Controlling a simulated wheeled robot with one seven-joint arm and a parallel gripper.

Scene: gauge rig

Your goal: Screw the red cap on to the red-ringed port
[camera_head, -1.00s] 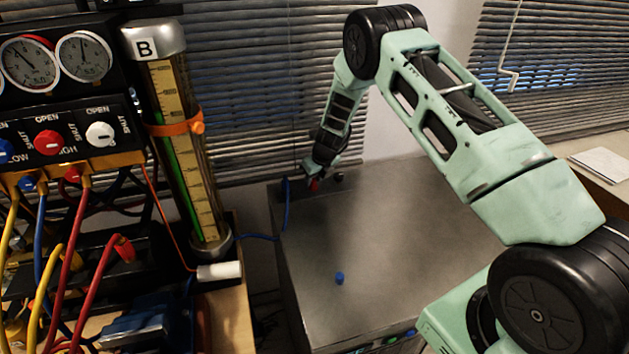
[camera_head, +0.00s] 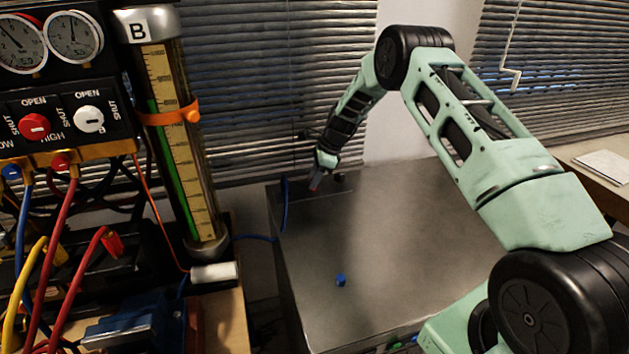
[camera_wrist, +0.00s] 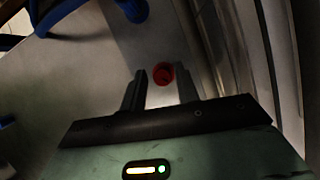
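The red cap (camera_wrist: 163,73) shows in the wrist view as a small round red piece between and just beyond my fingertips, over the grey bench top. My gripper (camera_wrist: 161,80) is open, with a finger on either side of the cap and a gap to it. A red fitting (camera_head: 60,162) sits under the gauge panel. I cannot tell which port is red-ringed.
A blue cap (camera_head: 340,281) stands on the grey bench (camera_head: 400,240), which is mostly clear. A blue hose (camera_head: 285,205) runs at its left edge. The gauge rig with hoses and glass column (camera_head: 180,140) stands at left. Window blinds are behind the bench.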

